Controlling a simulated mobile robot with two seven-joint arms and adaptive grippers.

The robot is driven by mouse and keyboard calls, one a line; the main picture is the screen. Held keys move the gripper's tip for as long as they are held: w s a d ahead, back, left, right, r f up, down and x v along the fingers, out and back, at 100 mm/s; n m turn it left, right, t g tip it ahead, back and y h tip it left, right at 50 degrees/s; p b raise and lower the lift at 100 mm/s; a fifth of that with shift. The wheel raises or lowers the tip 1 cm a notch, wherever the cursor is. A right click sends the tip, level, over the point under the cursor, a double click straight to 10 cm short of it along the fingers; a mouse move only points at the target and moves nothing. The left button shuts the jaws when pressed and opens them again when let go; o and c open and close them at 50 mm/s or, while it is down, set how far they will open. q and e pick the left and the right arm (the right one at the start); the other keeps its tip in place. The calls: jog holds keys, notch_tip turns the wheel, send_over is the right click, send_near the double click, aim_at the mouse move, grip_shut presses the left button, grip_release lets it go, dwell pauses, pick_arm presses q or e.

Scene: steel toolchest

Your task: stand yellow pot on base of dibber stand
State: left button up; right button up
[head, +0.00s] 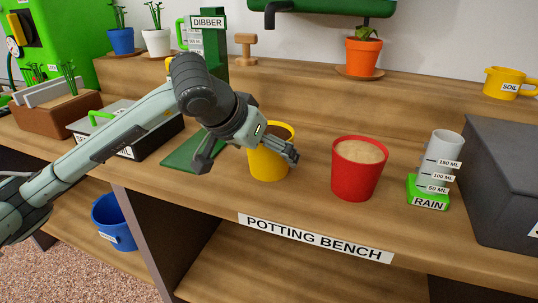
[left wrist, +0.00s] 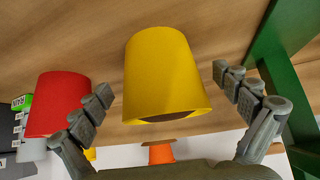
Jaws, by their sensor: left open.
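The yellow pot (head: 267,165) stands upright on the bench, just right of the dibber stand's flat green base (head: 188,155). In the left wrist view the yellow pot (left wrist: 162,70) sits between my two spread fingers, with clear gaps on both sides. My left gripper (head: 246,161) is open at the pot and partly hides it. The dibber stand (head: 214,50) is a green post with a DIBBER sign; my arm hides its lower part. Green parts of the stand (left wrist: 262,45) show at the right in the left wrist view. My right gripper is not in view.
A red pot with tan filling (head: 357,170) stands to the right of the yellow pot. Beyond it are a rain gauge (head: 430,185) and a dark grey box (head: 500,175). A black-and-white box with a green handle (head: 150,140) lies left of the green base.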

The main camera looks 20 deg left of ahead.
pick_arm(q)
jog(key=shift+x, duration=1.45)
jog(key=c, duration=1.6)
jog(key=shift+r, duration=0.2)
jog(key=c, duration=0.3)
